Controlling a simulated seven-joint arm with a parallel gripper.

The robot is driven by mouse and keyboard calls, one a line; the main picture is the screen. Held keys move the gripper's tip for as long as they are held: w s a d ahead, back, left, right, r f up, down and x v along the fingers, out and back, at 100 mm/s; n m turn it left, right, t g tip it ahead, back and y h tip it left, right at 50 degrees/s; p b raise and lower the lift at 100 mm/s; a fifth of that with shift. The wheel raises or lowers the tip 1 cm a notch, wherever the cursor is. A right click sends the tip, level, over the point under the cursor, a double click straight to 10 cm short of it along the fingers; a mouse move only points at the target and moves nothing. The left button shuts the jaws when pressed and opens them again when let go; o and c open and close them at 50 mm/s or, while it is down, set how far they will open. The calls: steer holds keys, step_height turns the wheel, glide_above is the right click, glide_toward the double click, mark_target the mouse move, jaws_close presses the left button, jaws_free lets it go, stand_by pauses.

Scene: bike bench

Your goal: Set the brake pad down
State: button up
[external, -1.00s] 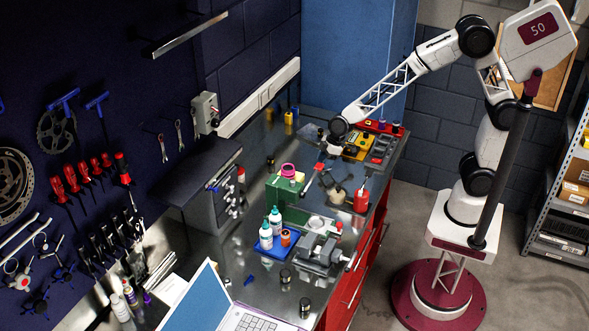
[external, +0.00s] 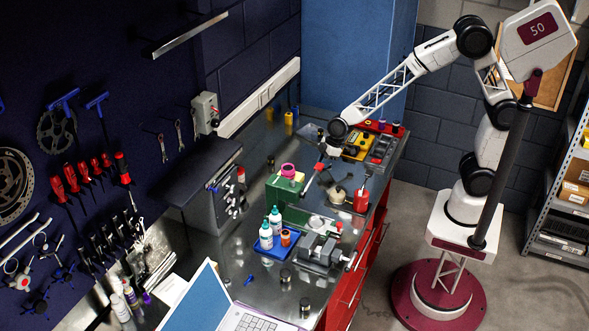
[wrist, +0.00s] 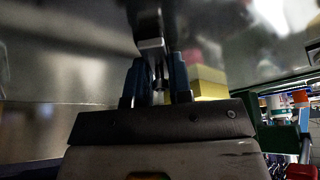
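My gripper (wrist: 157,82) shows in the wrist view as two blue-dark fingers, close together. Between them is a thin stem, and beyond the tips a dark piece with a pale metal face, which I take for the brake pad (wrist: 150,44). The fingers seem closed on the stem. In the external view my gripper (external: 325,152) hangs over the far part of the metal bench (external: 258,185). The pad is too small there to make out, and its clearance above the bench cannot be judged.
A green box (external: 283,192) with a pink-topped item stands nearer. A red can (external: 361,200) is to the right, yellow and red trays (external: 358,147) behind. A blue tray with bottles (external: 265,250), a vise (external: 318,252) and a laptop (external: 205,305) lie closer.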

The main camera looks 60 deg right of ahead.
jaws_close()
steer(key=shift+r, duration=0.15)
steer(key=shift+r, duration=1.45)
steer(key=shift+s+d+r, duration=0.1)
steer(key=shift+s+r, duration=0.1)
steer(key=shift+r, duration=0.05)
steer(key=s+d, duration=0.1)
steer(key=s, duration=0.3)
steer(key=s+d+r, duration=0.1)
steer(key=s+d, duration=0.1)
steer(key=s, duration=0.3)
steer(key=s+d, duration=0.2)
steer(key=s, duration=0.3)
steer(key=shift+s+d+r, duration=0.15)
steer(key=shift+s+d, duration=0.05)
steer(key=shift+s, duration=0.05)
